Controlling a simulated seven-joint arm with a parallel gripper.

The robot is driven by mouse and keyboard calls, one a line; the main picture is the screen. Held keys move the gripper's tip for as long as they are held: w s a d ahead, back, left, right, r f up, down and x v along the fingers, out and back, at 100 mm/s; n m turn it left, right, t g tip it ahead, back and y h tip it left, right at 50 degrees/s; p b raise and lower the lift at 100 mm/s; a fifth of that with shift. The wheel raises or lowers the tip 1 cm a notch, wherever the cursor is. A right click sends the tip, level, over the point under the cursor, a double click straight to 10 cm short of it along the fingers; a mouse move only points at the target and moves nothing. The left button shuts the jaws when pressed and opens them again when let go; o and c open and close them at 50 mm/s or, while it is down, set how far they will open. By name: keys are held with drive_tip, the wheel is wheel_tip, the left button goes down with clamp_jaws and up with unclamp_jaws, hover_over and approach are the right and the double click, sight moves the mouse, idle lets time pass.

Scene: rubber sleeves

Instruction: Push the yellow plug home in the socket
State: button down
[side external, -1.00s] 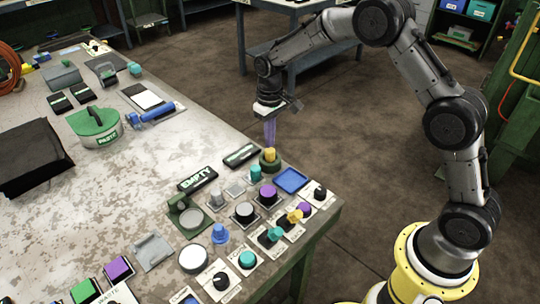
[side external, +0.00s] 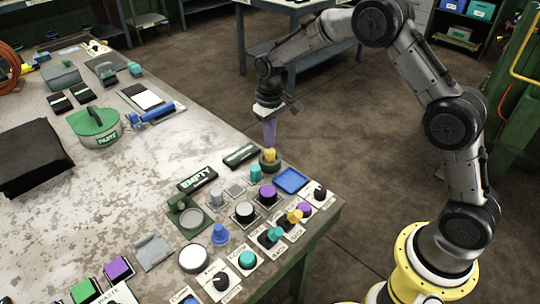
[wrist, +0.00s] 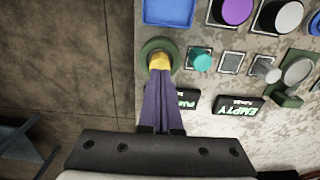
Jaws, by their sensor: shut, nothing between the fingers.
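The yellow plug (side external: 269,155) stands upright in the round green socket (side external: 271,166) near the right edge of the table. In the wrist view the plug (wrist: 160,61) sits inside the green ring of the socket (wrist: 147,50). My gripper (side external: 270,145) points down with its purple fingers together, the tips at the top of the plug. In the wrist view the fingertips (wrist: 160,74) overlap the near side of the plug. Nothing is held between them. How deep the plug sits in the socket is hard to tell.
A teal knob (side external: 255,173) stands close to the socket, and a blue tray (side external: 291,180) lies to its right. A purple button (side external: 268,194) and the EMPTY label (side external: 198,178) are nearby. The table edge drops to the floor just beyond the socket.

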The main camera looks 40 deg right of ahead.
sight(270, 150)
drive_tip(key=shift+f, duration=1.2)
drive_tip(key=shift+r, duration=3.6)
drive_tip(key=shift+r, duration=0.1)
